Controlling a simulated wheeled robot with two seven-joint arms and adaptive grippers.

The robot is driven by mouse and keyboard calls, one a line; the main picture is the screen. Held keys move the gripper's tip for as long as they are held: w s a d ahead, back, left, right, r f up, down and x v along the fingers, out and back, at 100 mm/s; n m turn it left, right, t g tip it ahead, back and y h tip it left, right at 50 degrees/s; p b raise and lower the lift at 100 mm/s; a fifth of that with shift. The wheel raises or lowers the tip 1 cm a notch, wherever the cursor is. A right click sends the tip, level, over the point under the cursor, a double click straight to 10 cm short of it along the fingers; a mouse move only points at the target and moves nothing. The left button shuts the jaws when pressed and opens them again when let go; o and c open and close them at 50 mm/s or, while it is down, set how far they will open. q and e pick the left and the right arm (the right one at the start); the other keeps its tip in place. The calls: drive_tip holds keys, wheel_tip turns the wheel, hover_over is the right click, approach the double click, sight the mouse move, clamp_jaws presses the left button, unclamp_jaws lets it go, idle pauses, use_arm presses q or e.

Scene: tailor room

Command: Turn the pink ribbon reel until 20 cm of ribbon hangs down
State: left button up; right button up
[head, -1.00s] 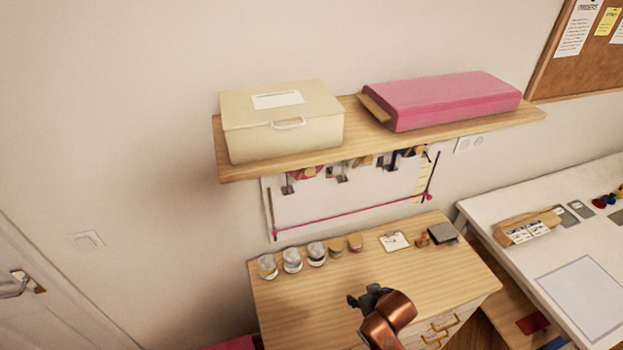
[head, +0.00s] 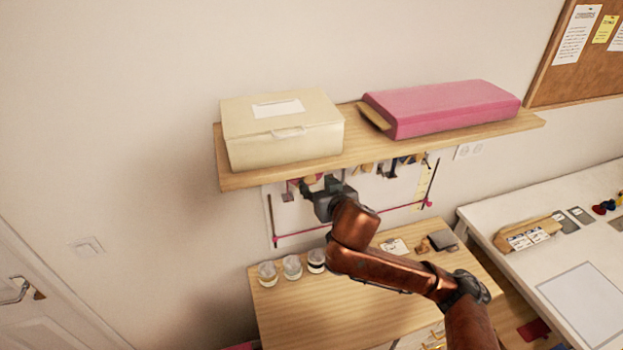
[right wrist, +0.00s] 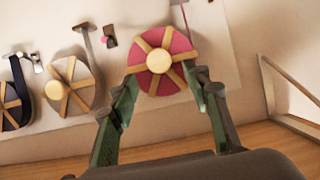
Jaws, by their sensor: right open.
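The pink ribbon reel (right wrist: 161,61) has wooden spokes and a round wooden hub, and hangs on the wall board. In the right wrist view it sits just beyond and between the fingers of my open right gripper (right wrist: 160,100); I cannot tell whether they touch its rim. In the head view my right gripper (head: 318,188) is up at the board under the shelf and hides most of the reel. A pale reel (right wrist: 70,88) and a dark blue reel (right wrist: 14,98) hang beside it. The hanging ribbon end cannot be made out. My left gripper is not in view.
The wooden shelf (head: 240,179) juts out right above the reels, carrying a cream box (head: 282,130) and a pink fabric bolt (head: 440,108). Jars (head: 292,266) stand on the wooden cabinet top (head: 290,315) below. A pink line (head: 300,234) runs low across the board.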

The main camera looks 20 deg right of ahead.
sight(310, 178)
drive_tip(key=x, duration=0.6)
drive_tip(key=shift+f, duration=0.1)
drive_tip(key=shift+s, duration=0.1)
drive_tip(key=shift+c, duration=0.3)
drive_tip(key=shift+p, duration=0.3)
drive_tip(key=c, duration=1.1)
